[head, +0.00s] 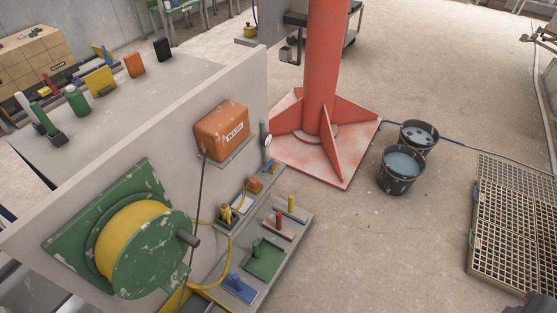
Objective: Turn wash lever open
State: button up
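An orange box (222,131) with a small white label that seems to read WASH is fixed on the grey wall panel (120,160). A thin dark rod or cable (203,185) runs down from its left side. My gripper is not in view.
A green reel with a yellow drum (130,245) juts from the panel at lower left. A red column (325,70) stands on a wide finned base. Two black buckets (402,171) and a grated rack (515,230) are on the right.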

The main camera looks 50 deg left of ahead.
aim_at(270, 164)
jog(key=z, duration=0.05)
jog(key=i, duration=2.4)
jog(key=u, duration=2.9)
